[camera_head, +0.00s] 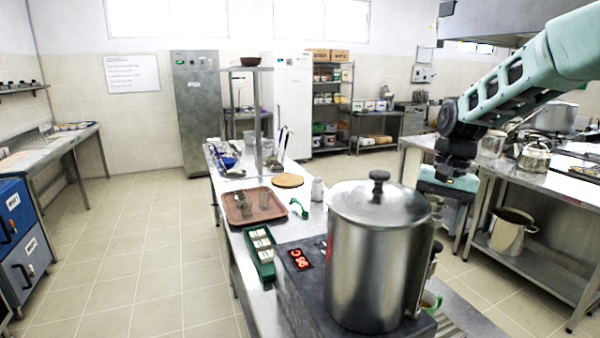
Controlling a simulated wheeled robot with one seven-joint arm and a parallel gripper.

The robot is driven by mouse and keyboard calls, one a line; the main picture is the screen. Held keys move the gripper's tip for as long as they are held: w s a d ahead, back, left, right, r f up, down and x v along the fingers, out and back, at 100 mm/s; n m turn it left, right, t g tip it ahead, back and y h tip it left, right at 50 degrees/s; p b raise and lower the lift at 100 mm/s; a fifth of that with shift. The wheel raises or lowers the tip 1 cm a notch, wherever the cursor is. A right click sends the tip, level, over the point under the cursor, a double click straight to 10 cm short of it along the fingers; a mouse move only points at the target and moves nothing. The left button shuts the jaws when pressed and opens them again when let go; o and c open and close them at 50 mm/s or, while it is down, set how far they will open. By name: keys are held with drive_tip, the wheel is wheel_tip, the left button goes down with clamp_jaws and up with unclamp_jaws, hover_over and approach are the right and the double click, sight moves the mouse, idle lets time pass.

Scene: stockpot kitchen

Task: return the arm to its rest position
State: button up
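My arm comes in from the upper right in the head view, pale green with dark joints. My gripper (447,185) hangs at its lower end, to the right of the large steel stockpot (376,255) and apart from it in the picture. The fingers are small, dark and partly lost against the things behind, so I cannot see whether they are open or shut. No held object can be made out.
The lidded stockpot stands on a dark heater on the steel counter (230,185). A side table (540,267) stands at right. Floor is clear at left.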

drive_tip(key=s+d+f+n+t+h, duration=0.1)
drive_tip(key=s+d+f+n+t, duration=0.15)
drive_tip(key=s, duration=0.75)
drive_tip(key=s+d+f+n+t, duration=0.1)
drive_tip(key=s+f+n, duration=0.15)
drive_tip(key=s, duration=0.85)
drive_tip(key=s+a+f+n+g+b, duration=0.1)
drive_tip(key=s+a+n+b, duration=0.1)
drive_tip(key=s+a, duration=0.4)
drive_tip(key=s+a+f+n+g+b, duration=0.1)
drive_tip(key=s+a+n, duration=0.4)
drive_tip(key=a, duration=0.7)
drive_tip(key=shift+s+f+n+g+b, duration=0.15)
drive_tip(key=shift+s+n+g+b, duration=0.3)
drive_tip(key=shift+s, duration=0.55)
